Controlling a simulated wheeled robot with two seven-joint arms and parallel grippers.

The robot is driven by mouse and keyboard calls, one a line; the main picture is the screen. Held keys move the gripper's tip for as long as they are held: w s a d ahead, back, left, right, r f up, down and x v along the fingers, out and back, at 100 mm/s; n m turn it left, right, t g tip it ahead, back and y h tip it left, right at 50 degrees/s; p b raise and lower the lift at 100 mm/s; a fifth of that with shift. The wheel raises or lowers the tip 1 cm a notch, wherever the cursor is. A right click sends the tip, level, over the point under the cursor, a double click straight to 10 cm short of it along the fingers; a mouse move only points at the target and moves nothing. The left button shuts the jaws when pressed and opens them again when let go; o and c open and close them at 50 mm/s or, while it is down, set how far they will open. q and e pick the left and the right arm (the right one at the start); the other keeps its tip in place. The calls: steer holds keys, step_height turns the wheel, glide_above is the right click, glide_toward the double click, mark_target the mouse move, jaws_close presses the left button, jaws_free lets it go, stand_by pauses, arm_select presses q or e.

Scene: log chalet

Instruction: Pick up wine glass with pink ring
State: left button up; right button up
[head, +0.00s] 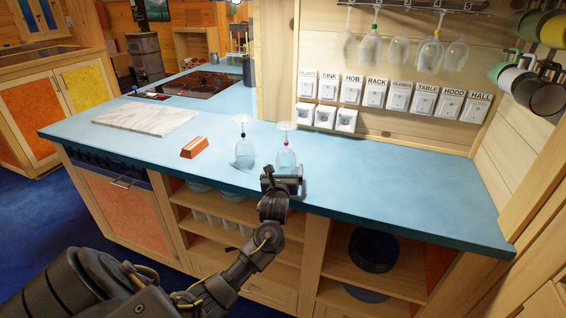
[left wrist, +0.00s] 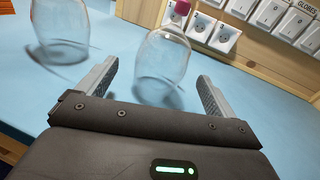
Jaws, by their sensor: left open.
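The wine glass with the pink ring (head: 286,158) stands upside down on the blue counter, its foot up and the ring on its stem. My left gripper (head: 283,174) is just in front of it, low over the counter's front edge. In the left wrist view, the gripper (left wrist: 155,72) is open and the upturned bowl of this glass (left wrist: 163,58) shows between and beyond the fingertips. The pink ring (left wrist: 182,8) shows at the top edge. My right gripper is not in view.
A second upside-down glass (head: 244,153) stands close on the left; it shows outside the left finger (left wrist: 60,25). An orange striped block (head: 194,147) and a marble board (head: 148,118) lie farther left. Sockets and labelled switches (head: 375,92) line the wall behind. The counter's right side is clear.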

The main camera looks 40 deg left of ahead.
arm_select(q)
steer(key=shift+x, duration=1.1)
steer(key=shift+w, duration=0.2)
steer(key=shift+a, duration=0.1)
steer(key=c, duration=0.9)
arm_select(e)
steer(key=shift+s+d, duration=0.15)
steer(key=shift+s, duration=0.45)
arm_select(q)
steer(key=shift+r, duration=0.1)
